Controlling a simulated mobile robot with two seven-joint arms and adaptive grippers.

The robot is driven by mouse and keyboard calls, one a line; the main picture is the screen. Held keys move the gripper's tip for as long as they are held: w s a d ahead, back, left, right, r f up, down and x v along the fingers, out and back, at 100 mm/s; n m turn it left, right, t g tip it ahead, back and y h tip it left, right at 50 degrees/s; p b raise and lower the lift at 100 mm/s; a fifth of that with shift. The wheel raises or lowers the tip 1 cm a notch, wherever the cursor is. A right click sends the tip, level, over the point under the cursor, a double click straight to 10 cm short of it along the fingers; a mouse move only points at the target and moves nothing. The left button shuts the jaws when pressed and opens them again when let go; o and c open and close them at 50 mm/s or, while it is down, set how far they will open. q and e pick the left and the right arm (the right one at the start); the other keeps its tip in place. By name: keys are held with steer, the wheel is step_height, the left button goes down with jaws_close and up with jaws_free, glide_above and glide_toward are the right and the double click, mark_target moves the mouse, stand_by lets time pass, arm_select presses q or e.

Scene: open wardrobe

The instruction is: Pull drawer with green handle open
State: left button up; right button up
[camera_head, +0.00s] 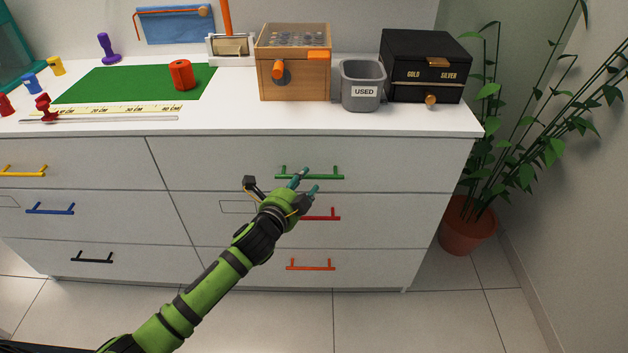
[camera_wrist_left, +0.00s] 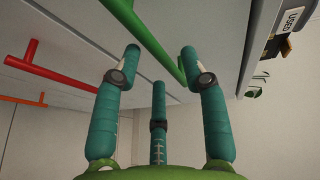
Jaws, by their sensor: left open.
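The green handle (camera_head: 325,177) is a horizontal bar on the top right drawer (camera_head: 400,165) of the white dresser. That drawer looks flush with the front. My right gripper is not in view.
A red handle (camera_head: 322,218) and an orange handle (camera_head: 310,268) sit below. Yellow (camera_head: 22,174), blue and black handles are on the left drawers. A wooden box (camera_head: 293,85), grey USED bin (camera_head: 362,101) and black box stand on top. The floor in front is clear.

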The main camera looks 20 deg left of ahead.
mark_target(309, 176)
arm_select(q)
steer(key=shift+x, duration=1.75)
steer(key=shift+d, duration=0.1)
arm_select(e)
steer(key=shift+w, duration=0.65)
arm_select(q)
jaws_close()
steer(key=shift+s, duration=0.1)
